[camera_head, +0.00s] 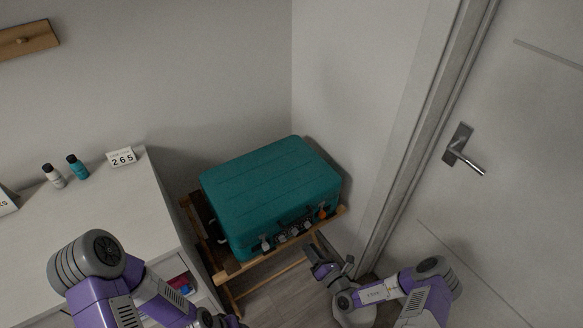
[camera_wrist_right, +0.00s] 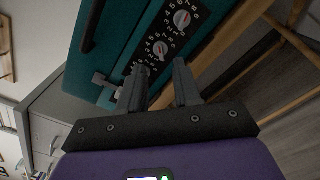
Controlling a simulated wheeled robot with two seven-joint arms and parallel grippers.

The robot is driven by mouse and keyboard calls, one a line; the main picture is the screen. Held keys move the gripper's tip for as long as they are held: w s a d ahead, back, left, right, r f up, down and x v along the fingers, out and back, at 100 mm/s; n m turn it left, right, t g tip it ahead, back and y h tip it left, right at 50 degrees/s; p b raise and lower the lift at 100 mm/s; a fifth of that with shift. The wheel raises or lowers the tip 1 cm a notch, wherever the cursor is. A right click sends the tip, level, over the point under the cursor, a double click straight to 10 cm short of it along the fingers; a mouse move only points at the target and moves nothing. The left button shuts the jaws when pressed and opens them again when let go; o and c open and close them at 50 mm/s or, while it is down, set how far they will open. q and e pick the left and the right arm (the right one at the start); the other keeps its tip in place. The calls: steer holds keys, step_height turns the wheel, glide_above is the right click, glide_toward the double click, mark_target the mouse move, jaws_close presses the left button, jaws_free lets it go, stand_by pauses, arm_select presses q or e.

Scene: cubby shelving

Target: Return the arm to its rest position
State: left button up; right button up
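My right arm comes in from the lower right in the head view. Its gripper (camera_head: 330,268) is in front of the rack, below the suitcase's front right corner. In the right wrist view the two fingers (camera_wrist_right: 161,78) stand apart with nothing between them, so it is open and empty. They point toward the front of the closed teal suitcase (camera_head: 272,185), with its dials and a latch (camera_wrist_right: 105,82). No contact shows. My left arm (camera_head: 100,280) bends in at the lower left; its gripper is out of the picture.
The suitcase lies on a wooden folding rack (camera_head: 232,268) in the corner. A white dresser (camera_head: 90,215) with two bottles and a number sign (camera_head: 121,157) stands left. A door with a lever handle (camera_head: 463,152) is right. Some bare floor (camera_head: 285,297) shows before the rack.

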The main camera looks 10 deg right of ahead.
steer(key=s+a+r+n+g+y, duration=0.2)
steer(key=s+a+n+g+y, duration=0.6)
steer(key=s+a+n+g, duration=0.8)
steer(key=s+d+f+n+g+h, duration=0.1)
steer(key=s+n+g+h, duration=0.15)
steer(key=s+n, duration=0.3)
steer(key=s+d+f+n+g+h, duration=0.1)
steer(key=s+d+n+g+h, duration=0.1)
steer(key=s+n+h, duration=0.3)
steer(key=w+d+r+n+t+h+p, duration=0.1)
steer(key=w+d+n+t, duration=0.3)
steer(key=n, duration=0.8)
steer(key=shift+w+r+h, duration=0.4)
steer(key=shift+r+h, duration=0.05)
steer(key=shift+h, duration=0.3)
